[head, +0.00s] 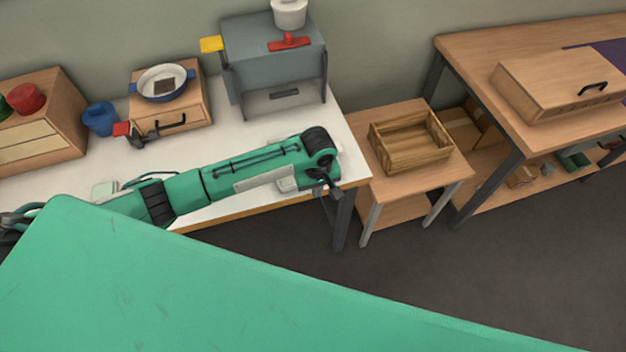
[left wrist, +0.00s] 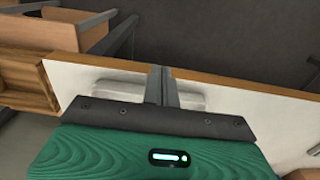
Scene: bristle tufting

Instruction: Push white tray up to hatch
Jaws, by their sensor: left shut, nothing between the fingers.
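The white tray (head: 287,185) lies on the white table near its front right edge, mostly hidden under my left arm in the head view. In the left wrist view the tray (left wrist: 119,89) shows on both sides of the fingers, its near part hidden by the gripper body. My left gripper (head: 337,194) is shut and empty, pointing down at the tray's front side by the table edge; I cannot tell whether it touches the tray. The grey machine (head: 270,65) stands behind the tray, with a dark slot (head: 285,94) low on its front, likely the hatch. My right gripper is out of view.
A drawer box with a pan (head: 163,83), a blue pot (head: 101,118) and a wooden cabinet (head: 40,140) stand on the left. A wooden crate (head: 411,160) sits on a lower table to the right. White tabletop between tray and machine looks clear.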

